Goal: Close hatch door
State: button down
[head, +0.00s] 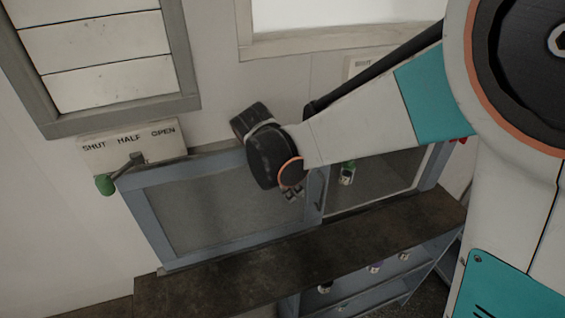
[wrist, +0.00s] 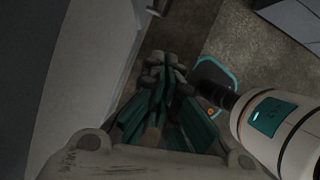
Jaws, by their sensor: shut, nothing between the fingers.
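The hatch is a blue-grey framed cabinet front in the head view. Its left part is a grey pane in a frame, which I take to be the hatch door (head: 205,212), with a small dark handle (head: 319,206) near its right edge. Right of it the hatch looks open, with a small green-and-white bottle (head: 347,173) visible inside. My gripper (head: 292,194) is small and partly hidden behind my wrist, in front of the pane's right part and left of the handle. In the wrist view my gripper (wrist: 162,62) has its fingers together and empty. Contact with the door cannot be told.
A brown ledge (head: 200,288) runs below the hatch, with several small bottles on a shelf (head: 375,292) under it. A lever with a green knob (head: 104,184) sits at left under a SHUT HALF OPEN sign (head: 130,139). A louvred panel (head: 95,45) is above it.

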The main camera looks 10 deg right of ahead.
jog(key=w+d+f+b, duration=0.3)
jog(key=d+f, duration=0.2)
jog(key=f, duration=0.1)
jog(key=shift+d+f, duration=0.3)
jog(key=shift+d, duration=0.1)
jog(key=w+d+b, duration=0.1)
jog(key=w+d, duration=0.2)
jog(key=d, duration=1.1)
jog(key=w+d+b, duration=0.1)
jog(key=w+d, duration=0.3)
jog(key=d, duration=1.1)
jog(key=w+d+b, duration=0.1)
jog(key=w+d, duration=0.2)
jog(key=d, duration=1.2)
jog(key=shift+w+d, duration=0.25)
jog(key=shift+w, duration=0.05)
jog(key=shift+r, duration=0.1)
